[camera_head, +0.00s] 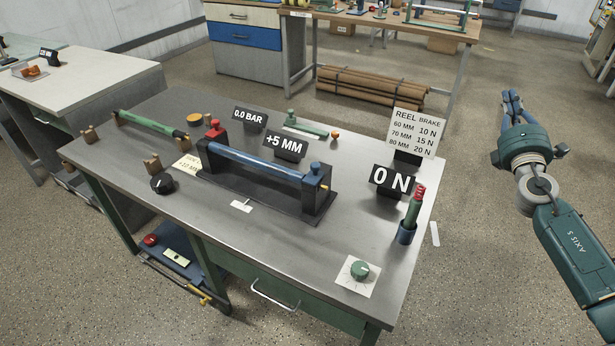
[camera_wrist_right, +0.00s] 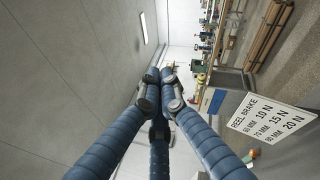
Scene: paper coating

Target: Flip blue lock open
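A red lock (camera_head: 214,129) tops the left post. My right gripper (camera_head: 511,97) is to the right of the table, in the air and well away from the blue lock. Its blue fingers point away from me, and in the right wrist view (camera_wrist_right: 160,80) their tips come together with nothing between them. My left gripper is not in view.
The reel brake sign (camera_head: 415,130), the 0 N display (camera_head: 393,182) and a red-topped green handle in a holder (camera_head: 414,205) stand along the table's right side. A green dial (camera_head: 360,270) is at the front right. A green roller (camera_head: 150,126) lies at the left.

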